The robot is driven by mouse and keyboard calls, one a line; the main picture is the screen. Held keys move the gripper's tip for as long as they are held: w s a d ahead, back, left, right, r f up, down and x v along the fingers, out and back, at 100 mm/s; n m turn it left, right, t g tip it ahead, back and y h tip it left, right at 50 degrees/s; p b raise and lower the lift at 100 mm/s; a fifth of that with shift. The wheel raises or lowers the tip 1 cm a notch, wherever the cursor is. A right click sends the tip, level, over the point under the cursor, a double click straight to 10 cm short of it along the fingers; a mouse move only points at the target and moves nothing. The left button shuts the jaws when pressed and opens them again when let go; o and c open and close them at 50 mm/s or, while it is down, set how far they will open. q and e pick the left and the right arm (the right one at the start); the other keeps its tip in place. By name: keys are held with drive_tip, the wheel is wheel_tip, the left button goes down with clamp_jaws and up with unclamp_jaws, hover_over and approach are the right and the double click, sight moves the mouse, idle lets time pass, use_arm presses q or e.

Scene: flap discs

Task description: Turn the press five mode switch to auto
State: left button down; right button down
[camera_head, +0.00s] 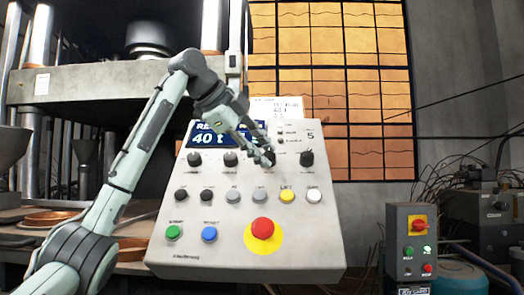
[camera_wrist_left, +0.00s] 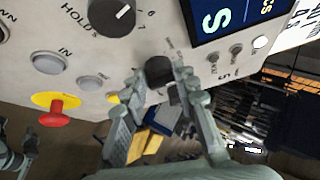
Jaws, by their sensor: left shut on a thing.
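The grey control panel (camera_head: 205,262) bears the number 5 at its upper right and a row of black knobs. My left gripper (camera_head: 267,157) is at the third knob from the left (camera_head: 271,158). In the left wrist view my left gripper (camera_wrist_left: 155,82) has its fingers shut around this black knob (camera_wrist_left: 158,69). Its pointer and most of its label are hidden, so its setting cannot be told. The rightmost knob (camera_head: 306,158) is free, and the second knob (camera_head: 231,159) also shows in the left wrist view (camera_wrist_left: 112,16).
A red emergency stop (camera_head: 262,228) on yellow sits low on the panel. A row of buttons, including a yellow one (camera_head: 287,196), lies below the knobs. A lit display (camera_head: 207,137) is above. A smaller switch box (camera_head: 411,245) stands at the right.

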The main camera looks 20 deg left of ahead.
use_arm(q)
drive_tip(key=c, duration=1.2)
unclamp_jaws()
drive_tip(key=shift+f, duration=0.15)
drive_tip(key=shift+s+a+r, duration=0.1)
drive_tip(key=shift+s+r, duration=0.05)
drive_tip(key=shift+r, duration=0.1)
drive_tip(key=v, duration=1.1)
drive_tip(key=shift+s, duration=0.2)
drive_tip(key=shift+r, duration=0.15)
